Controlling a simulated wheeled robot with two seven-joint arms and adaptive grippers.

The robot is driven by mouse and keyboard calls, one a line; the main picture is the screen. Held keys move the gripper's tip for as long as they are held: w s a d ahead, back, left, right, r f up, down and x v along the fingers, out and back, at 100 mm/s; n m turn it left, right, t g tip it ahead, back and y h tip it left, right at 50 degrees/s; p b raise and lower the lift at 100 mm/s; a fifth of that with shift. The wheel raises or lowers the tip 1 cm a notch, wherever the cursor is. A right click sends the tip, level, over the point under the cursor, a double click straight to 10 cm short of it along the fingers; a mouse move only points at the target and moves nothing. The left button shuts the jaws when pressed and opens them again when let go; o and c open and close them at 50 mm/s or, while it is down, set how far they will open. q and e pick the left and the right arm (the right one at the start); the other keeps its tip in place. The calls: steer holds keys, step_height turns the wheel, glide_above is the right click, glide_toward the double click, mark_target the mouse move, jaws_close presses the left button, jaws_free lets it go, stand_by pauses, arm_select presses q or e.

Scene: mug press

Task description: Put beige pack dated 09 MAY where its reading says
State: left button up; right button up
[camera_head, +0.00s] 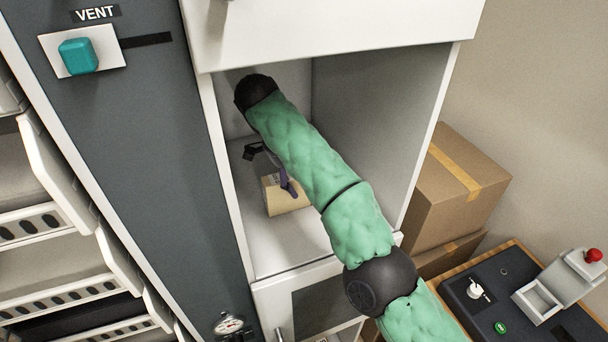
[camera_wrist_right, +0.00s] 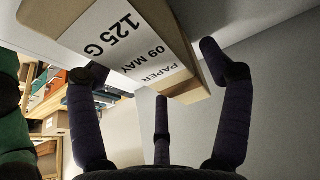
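The beige pack (camera_head: 287,203) sits on the floor of a white open compartment (camera_head: 285,248), with a pale label on it. In the right wrist view the pack (camera_wrist_right: 190,84) shows a white label, upside down, reading 125 G, 09 MAY and PAPER. My right arm reaches into the compartment from the lower right. My right gripper (camera_head: 272,170) is at the pack, its dark fingers spread. In the right wrist view the gripper (camera_wrist_right: 150,62) has its fingertips wide apart, with the pack just ahead; contact is unclear. My left gripper is out of view.
A VENT switch (camera_head: 78,56) is on the grey panel at left, with white racks (camera_head: 45,220) beyond. Cardboard boxes (camera_head: 455,190) stand right of the cabinet. A dark console with a red button (camera_head: 593,255) is at lower right. The compartment walls are close around my arm.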

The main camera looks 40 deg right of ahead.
steer(key=shift+r, duration=0.1)
steer(key=p+v, duration=0.3)
steer(key=v, duration=0.4)
steer(key=shift+a+r, duration=0.1)
steer(key=shift+r, duration=0.25)
stand_by(0.4)
